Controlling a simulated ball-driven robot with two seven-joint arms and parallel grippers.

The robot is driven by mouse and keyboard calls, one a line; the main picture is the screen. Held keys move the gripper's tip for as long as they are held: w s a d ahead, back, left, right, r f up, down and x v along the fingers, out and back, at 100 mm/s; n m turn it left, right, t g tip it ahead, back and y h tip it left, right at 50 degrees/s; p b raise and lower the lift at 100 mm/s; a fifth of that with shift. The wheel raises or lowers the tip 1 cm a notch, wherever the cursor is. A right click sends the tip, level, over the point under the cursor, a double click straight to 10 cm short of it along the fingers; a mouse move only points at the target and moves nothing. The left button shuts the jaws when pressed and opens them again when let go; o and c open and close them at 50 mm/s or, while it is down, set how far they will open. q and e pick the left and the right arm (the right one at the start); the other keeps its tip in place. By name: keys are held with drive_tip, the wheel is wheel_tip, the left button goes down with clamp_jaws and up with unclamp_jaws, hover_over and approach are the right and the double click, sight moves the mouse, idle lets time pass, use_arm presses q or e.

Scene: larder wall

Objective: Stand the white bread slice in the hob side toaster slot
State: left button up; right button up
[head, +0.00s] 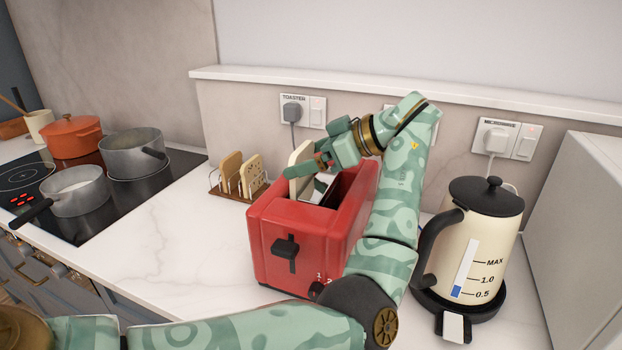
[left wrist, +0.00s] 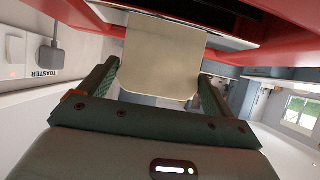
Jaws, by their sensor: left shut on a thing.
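The white bread slice (head: 299,162) stands nearly upright at the hob side of the red toaster's top. My left gripper (head: 308,172) is shut on it above the toaster (head: 290,236). In the left wrist view the pale slice (left wrist: 164,58) sits between the two fingers (left wrist: 155,88), its far end at the toaster opening. Its lower edge is at the hob side slot; how deep it reaches inside is hard to tell. The other slot shows as a dark opening beside it, partly hidden by my gripper. My right gripper is not in view.
A rack (head: 238,190) with bread slices stands left of the toaster. A kettle (head: 478,240) stands close on the right. Pots (head: 134,152) stand on the hob (head: 110,195) at left. The counter (head: 165,245) between hob and toaster is clear.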

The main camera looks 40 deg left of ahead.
use_arm(q)
wheel_tip(320, 180, down, 4)
drive_tip(key=shift+r+b, duration=0.25)
drive_tip(key=shift+b, duration=0.05)
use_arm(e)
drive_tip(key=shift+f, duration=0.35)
use_arm(q)
drive_tip(key=shift+s, duration=0.1)
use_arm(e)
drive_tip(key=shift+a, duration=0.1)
use_arm(q)
drive_tip(key=o, duration=0.5)
drive_tip(key=shift+f, duration=0.1)
drive_tip(key=shift+o, duration=1)
drive_tip(key=p+v, duration=0.1)
drive_tip(key=v, duration=0.6)
drive_tip(key=shift+d+r+p, duration=0.25)
drive_tip(key=shift+p, duration=0.1)
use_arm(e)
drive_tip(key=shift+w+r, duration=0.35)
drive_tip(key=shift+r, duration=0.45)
